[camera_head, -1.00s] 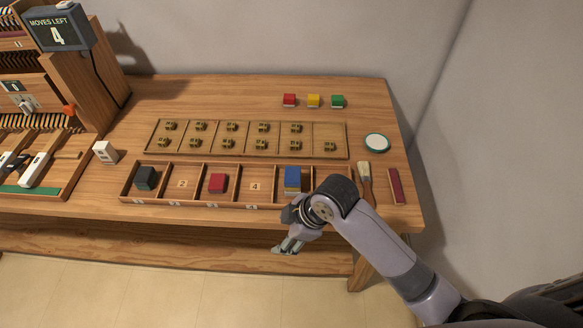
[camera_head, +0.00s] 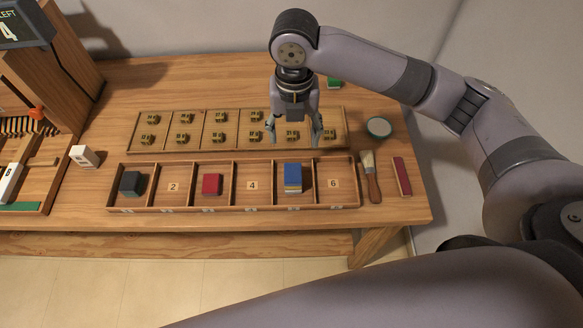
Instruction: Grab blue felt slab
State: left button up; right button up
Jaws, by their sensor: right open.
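The blue felt slab (camera_head: 292,171) lies on top of a small stack in the fifth compartment of the long wooden tray (camera_head: 233,208). Yellowish and pale layers show under the blue. My right gripper (camera_head: 294,142) is above and behind this stack, over the tray of brass pieces, pointing down. Its fingers are spread apart with nothing between them, and it does not touch the slab. My left gripper is not in view.
A dark block (camera_head: 131,184) and a red block (camera_head: 211,184) sit in other compartments. The brass-piece tray (camera_head: 202,143) lies behind. A brush (camera_head: 371,180), a dark red bar (camera_head: 402,176) and a round dish (camera_head: 379,127) are at right. A green block (camera_head: 334,83) is partly behind my arm.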

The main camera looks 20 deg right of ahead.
jog(key=p, duration=0.2)
send_over(293, 173)
notch_tip(293, 173, down, 10)
jog(key=shift+r, duration=0.1)
jog(key=shift+f, duration=0.45)
notch_tip(293, 173, down, 4)
jog(key=shift+f+p, duration=0.25)
jog(key=shift+p, duration=0.6)
jog(key=shift+f, duration=0.25)
jog(key=shift+c, duration=0.4)
jog(key=c, duration=0.9)
jog(key=shift+r, duration=0.1)
